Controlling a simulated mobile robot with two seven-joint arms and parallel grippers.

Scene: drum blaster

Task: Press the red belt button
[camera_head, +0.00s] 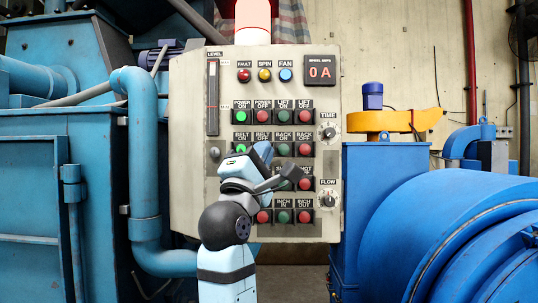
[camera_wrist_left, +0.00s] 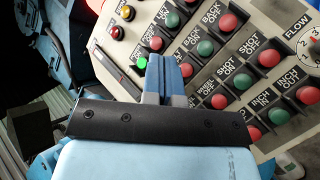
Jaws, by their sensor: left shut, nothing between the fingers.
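The grey control panel (camera_head: 190,190) faces me with rows of green and red buttons. The BELT OFF label shows in the head view, but its red button is hidden there behind my left gripper (camera_head: 265,152). In the left wrist view the red belt button (camera_wrist_left: 186,70) shows just right of the shut, empty blue fingers of my left gripper (camera_wrist_left: 165,62). Whether the fingertips touch the panel or the button I cannot tell. The green belt button (camera_head: 241,149) is left of the gripper in the head view. My right gripper is not in view.
Other buttons crowd close around, such as the red power button (camera_head: 263,116) above and the red back button (camera_head: 305,150) to the right. Two knobs, including TIME (camera_head: 328,133), sit at the panel's right. Blue machinery (camera_head: 90,190) stands left, a blue drum (camera_head: 460,240) right.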

